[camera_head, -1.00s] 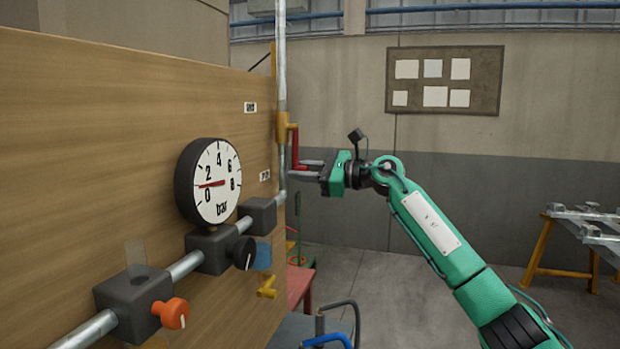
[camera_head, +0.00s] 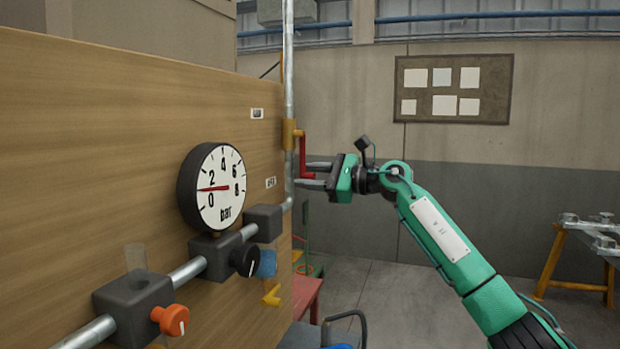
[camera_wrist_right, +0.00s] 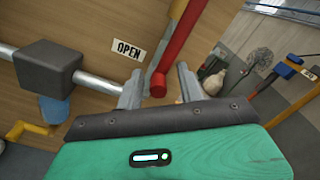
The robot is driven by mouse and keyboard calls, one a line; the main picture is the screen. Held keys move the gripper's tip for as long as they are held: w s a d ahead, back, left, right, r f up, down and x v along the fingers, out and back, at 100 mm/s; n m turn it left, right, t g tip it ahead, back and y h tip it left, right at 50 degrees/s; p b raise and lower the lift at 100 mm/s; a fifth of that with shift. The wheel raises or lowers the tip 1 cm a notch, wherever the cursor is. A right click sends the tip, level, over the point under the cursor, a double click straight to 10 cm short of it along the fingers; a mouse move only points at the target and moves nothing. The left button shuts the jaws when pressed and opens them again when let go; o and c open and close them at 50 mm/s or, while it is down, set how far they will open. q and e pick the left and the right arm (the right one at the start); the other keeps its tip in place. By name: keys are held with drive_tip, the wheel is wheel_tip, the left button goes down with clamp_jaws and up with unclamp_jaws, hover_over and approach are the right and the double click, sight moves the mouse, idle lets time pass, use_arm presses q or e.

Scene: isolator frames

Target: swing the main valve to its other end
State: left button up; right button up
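The main valve has a brass body (camera_head: 290,136) on the upright pipe, and its red lever (camera_head: 304,156) hangs down along that pipe. My right gripper (camera_head: 312,172) is at the lever's lower end, coming from the right. In the right wrist view the red lever (camera_wrist_right: 178,48) runs down between the two fingers of my right gripper (camera_wrist_right: 160,84). The fingers are apart, and a gap shows beside the lever's round end. An OPEN label (camera_wrist_right: 129,49) is on the board near that end. My left gripper is out of view.
A wooden panel (camera_head: 90,150) on the left carries a pressure gauge (camera_head: 212,188), its needle between 0 and 2. Below it are an orange knob (camera_head: 171,320), a black knob (camera_head: 244,256) and a yellow handle (camera_head: 272,296). A trestle table stands far right.

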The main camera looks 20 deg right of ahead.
drive_tip(key=shift+d+f, duration=0.1)
